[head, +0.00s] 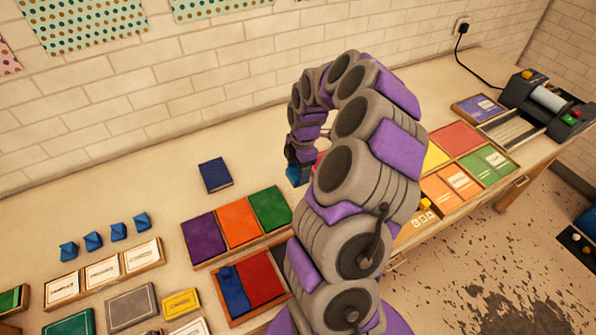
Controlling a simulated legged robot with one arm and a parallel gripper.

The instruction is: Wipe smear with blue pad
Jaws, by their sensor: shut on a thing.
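My gripper (298,158) is at the end of my curled arm, over the middle of the table, pointing down. It is shut on a small blue block-like thing, which looks like the blue pad (297,175). The pad's underside is hidden, so I cannot tell whether it touches the table. A patch of pink-red (320,160) shows just right of the gripper, mostly behind my arm. I cannot tell whether it is the smear.
A dark blue booklet (215,175) lies left of the gripper. Trays of coloured panels (188,262) stand in front, with several blue pieces (93,241) at left. More panel trays (520,166) and a roller machine (548,103) are at right. Bare table lies along the wall.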

